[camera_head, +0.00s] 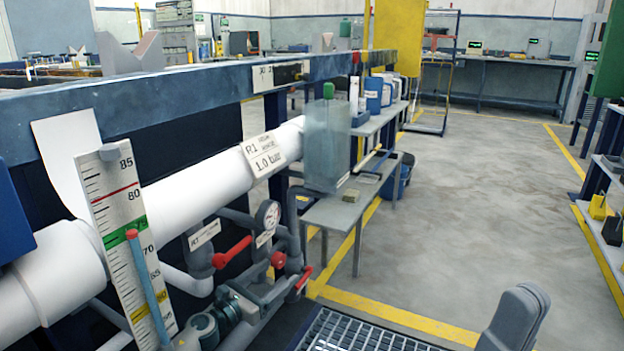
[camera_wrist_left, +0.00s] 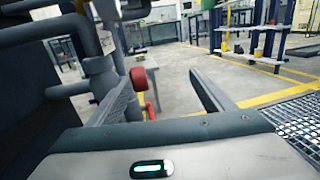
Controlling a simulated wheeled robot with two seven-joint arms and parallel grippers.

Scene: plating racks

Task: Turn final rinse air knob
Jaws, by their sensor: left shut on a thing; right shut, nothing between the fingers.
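A round red knob (camera_head: 278,259) sits on the grey pipework below a round gauge (camera_head: 267,214). In the left wrist view the red knob (camera_wrist_left: 138,78) shows against the inner side of the left finger of my left gripper (camera_wrist_left: 166,74). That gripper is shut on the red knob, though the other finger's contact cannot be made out. A label reading R1 and 1.0 bar (camera_head: 265,155) is on the white pipe (camera_head: 200,192). My right gripper (camera_head: 520,305) is shut and empty at the lower right of the head view, away from the pipework.
Red levers (camera_head: 232,252) stick out from the pipes near the knob. A tall level scale (camera_head: 125,230) stands at the left. A grey bench (camera_head: 335,213) holds a translucent tank (camera_head: 328,145). Floor grating (camera_head: 365,333) lies in front, and open floor (camera_head: 480,200) spreads to the right.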

